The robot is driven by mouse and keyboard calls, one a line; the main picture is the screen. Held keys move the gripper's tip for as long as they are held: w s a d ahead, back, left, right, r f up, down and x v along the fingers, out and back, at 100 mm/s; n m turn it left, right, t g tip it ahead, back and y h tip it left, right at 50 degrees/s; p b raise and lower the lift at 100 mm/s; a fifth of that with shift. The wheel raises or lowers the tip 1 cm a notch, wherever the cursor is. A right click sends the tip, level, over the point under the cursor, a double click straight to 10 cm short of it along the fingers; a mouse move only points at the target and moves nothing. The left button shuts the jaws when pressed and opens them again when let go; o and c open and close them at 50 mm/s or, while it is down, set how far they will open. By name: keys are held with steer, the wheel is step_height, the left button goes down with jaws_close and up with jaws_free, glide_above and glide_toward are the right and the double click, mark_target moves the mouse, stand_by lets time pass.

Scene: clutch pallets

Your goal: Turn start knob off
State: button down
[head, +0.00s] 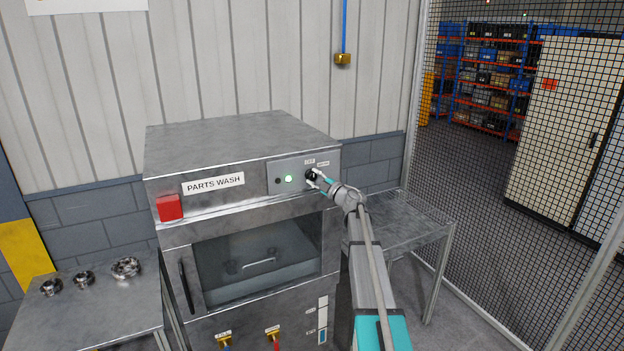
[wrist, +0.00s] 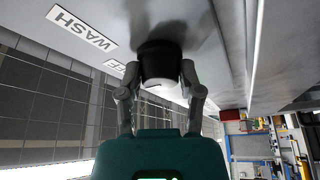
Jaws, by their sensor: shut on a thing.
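The parts washer (head: 225,153) is a grey metal cabinet labelled PARTS WASH. The black start knob (head: 310,175) is right of the lamp and partly hidden by my gripper (head: 318,181). In the wrist view the knob (wrist: 160,62) sits between the two fingers of my gripper (wrist: 161,85), which are shut on its sides. A WASH label (wrist: 82,28) and a partly hidden label (wrist: 115,66) are on the panel beside it. The knob's pointer direction cannot be told.
A red button box (head: 170,207) is on the washer's left front. A side table (head: 90,310) with several metal parts stands at left. A bare metal table (head: 410,220) is at right, before a mesh fence (head: 480,170). The washer's glass door (head: 257,262) is closed.

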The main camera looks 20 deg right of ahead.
steer(key=shift+w+r, duration=0.1)
steer(key=shift+w, duration=0.05)
steer(key=shift+c, duration=2.2)
jaws_free()
steer(key=shift+o, duration=0.9)
steer(key=shift+s, duration=0.2)
